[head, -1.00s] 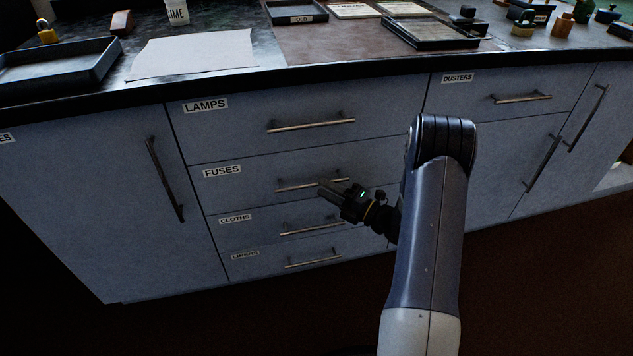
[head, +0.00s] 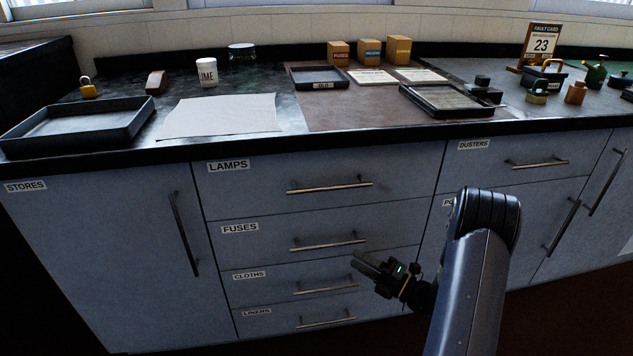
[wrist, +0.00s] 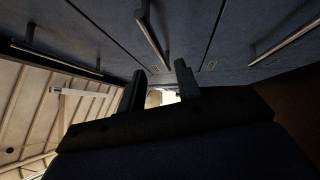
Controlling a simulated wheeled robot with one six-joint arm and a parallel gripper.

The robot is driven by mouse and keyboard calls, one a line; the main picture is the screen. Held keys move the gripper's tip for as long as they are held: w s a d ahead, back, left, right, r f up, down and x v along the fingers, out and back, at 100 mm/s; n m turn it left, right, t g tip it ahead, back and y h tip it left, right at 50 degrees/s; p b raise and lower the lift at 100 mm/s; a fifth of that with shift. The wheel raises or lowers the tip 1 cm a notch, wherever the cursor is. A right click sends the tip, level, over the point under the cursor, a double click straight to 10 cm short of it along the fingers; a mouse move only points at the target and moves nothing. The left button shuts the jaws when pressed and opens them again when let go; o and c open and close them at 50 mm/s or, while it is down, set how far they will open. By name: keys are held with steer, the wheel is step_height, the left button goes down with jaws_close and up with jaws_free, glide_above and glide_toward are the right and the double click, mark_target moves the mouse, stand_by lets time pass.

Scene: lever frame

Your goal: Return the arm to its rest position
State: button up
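My gripper (head: 361,260) hangs in front of the drawer stack in the head view, near the right ends of the FUSES and CLOTHS drawers. In the wrist view its two fingers (wrist: 159,72) stand apart with nothing between them, so it is open and empty. My arm comes up from the lower right and bends at a dark elbow. The FUSES handle (head: 328,244) and the CLOTHS handle (head: 326,287) are beside the fingers in the picture. I cannot tell the exact gap between the fingers and the drawer fronts.
All drawers look shut, including the LAMPS drawer (head: 270,190) and LINERS drawer (head: 275,318). The bench top holds a dark tray (head: 140,119), a padlock (head: 88,91), a white tub (head: 207,72) and a fault card (head: 541,44). The floor in front looks clear.

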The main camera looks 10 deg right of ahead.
mark_target(330, 245)
steer(key=b+x, duration=0.2)
steer(key=x, duration=0.7)
steer(key=shift+w+a, duration=0.25)
steer(key=shift+a, duration=0.1)
steer(key=shift+s+d+r+b, duration=0.1)
steer(key=shift+s+b, duration=0.5)
steer(key=shift+s, duration=1)
steer(key=shift+w, duration=0.1)
